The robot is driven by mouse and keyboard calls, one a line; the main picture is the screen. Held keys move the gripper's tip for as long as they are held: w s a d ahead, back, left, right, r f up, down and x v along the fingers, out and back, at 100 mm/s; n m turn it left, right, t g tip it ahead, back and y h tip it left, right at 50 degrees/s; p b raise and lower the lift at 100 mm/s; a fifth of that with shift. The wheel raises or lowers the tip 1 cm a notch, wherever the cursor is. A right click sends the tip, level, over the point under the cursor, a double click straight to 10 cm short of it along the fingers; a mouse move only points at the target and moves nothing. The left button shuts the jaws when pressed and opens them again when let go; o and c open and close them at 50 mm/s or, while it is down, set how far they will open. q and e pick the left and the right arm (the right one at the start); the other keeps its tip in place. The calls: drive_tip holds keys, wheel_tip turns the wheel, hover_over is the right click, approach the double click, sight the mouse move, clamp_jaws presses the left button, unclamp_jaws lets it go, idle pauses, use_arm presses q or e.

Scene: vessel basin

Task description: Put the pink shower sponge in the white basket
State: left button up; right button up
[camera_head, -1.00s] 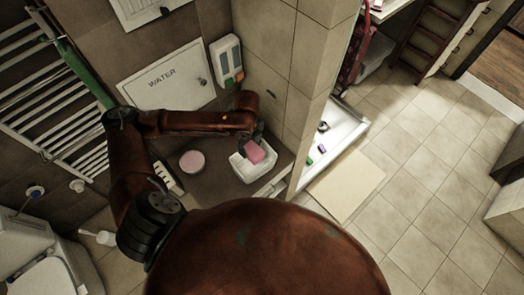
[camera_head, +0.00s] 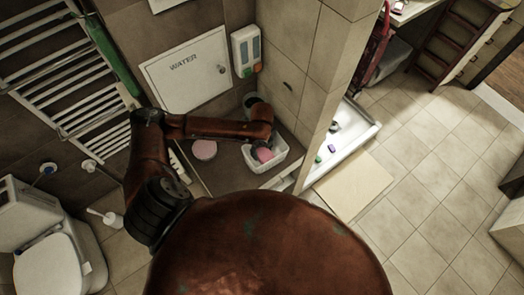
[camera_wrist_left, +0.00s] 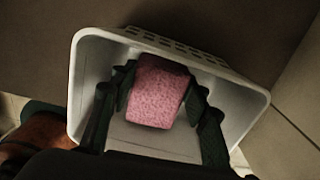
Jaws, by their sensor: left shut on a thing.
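The pink shower sponge (camera_wrist_left: 158,92) is between the fingers of my left gripper (camera_wrist_left: 155,97), which is shut on it. In the left wrist view the sponge and fingertips lie within the outline of the white basket (camera_wrist_left: 85,75), over its pale floor. I cannot tell whether the sponge touches the bottom. In the head view the sponge (camera_head: 264,155) shows at the basket (camera_head: 281,158), and my left arm reaches over it from the left, partly hiding the gripper. My right gripper is not in view.
A round pink-topped object (camera_head: 204,149) stands left of the basket. A wall dispenser (camera_head: 246,50) is above, and a tiled wall corner (camera_head: 318,80) stands close on the right. A white tray (camera_head: 345,140) with small items lies beyond it.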

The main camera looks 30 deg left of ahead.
sight(262, 150)
use_arm(q)
drive_tip(key=o, duration=0.5)
drive_tip(key=shift+w+f, duration=0.1)
drive_tip(key=shift+f, duration=0.05)
drive_tip(key=shift+o, duration=1.2)
drive_tip(key=shift+r, duration=0.4)
wheel_tip(262, 150, up, 12)
drive_tip(key=shift+f, duration=0.25)
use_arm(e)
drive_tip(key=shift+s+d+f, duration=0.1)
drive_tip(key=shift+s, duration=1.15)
